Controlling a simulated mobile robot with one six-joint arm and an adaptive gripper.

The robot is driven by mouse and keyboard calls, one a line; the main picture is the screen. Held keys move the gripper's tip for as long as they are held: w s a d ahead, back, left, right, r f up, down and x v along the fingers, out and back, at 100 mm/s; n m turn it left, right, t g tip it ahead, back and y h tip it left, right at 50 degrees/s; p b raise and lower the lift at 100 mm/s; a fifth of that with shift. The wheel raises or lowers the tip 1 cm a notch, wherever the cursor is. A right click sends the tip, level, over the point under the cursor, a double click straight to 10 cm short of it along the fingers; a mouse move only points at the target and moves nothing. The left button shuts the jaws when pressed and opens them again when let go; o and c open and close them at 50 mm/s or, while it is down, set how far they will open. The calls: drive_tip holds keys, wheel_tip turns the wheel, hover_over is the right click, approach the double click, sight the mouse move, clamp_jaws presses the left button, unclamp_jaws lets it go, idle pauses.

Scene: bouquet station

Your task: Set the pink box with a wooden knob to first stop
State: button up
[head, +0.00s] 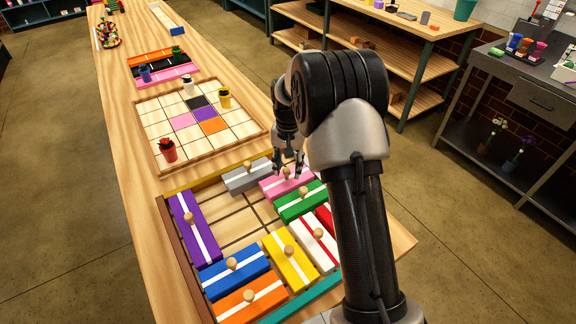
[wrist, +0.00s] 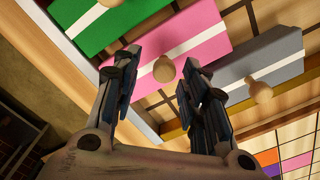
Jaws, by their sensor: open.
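The pink box (head: 272,188) with a white stripe and a wooden knob lies at the far right of the sliding-box tray (head: 168,232). In the wrist view the pink box (wrist: 205,38) shows large, with its knob (wrist: 164,69) between and just beyond my fingertips. My gripper (head: 287,165) is open over the pink box; it also shows in the wrist view (wrist: 155,75). The fingers are not closed on the knob. I cannot tell whether either finger touches it.
The grey box (head: 245,178) is left of the pink one and the green box (head: 300,203) is just nearer. Purple (head: 190,228), blue (head: 236,270), yellow (head: 290,262), orange and white boxes fill other tray parts. Bare tray floor shows in the middle. A grid board (head: 165,115) with small pots lies beyond.

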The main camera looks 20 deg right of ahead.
wheel_tip(320, 180, up, 12)
idle(0.6)
idle(0.4)
drive_tip(key=s+a+r+n+t, duration=0.1)
drive_tip(key=s+a+r+n, duration=0.15)
drive_tip(key=s+r, duration=0.4)
drive_tip(key=s+a+r+n+t, duration=0.1)
drive_tip(key=s+a+r, duration=0.2)
drive_tip(key=s+r, duration=0.35)
drive_tip(key=s+a+f+n+t, duration=0.1)
drive_tip(key=s+a+f, duration=0.1)
drive_tip(key=s, duration=0.8)
drive_tip(key=s+a+f+n+t, duration=0.1)
drive_tip(key=s+f+n, duration=0.1)
drive_tip(key=s, duration=0.8)
drive_tip(key=shift+s+a+t, duration=0.3)
drive_tip(key=shift+s+a, duration=0.05)
drive_tip(key=shift+s, duration=0.05)
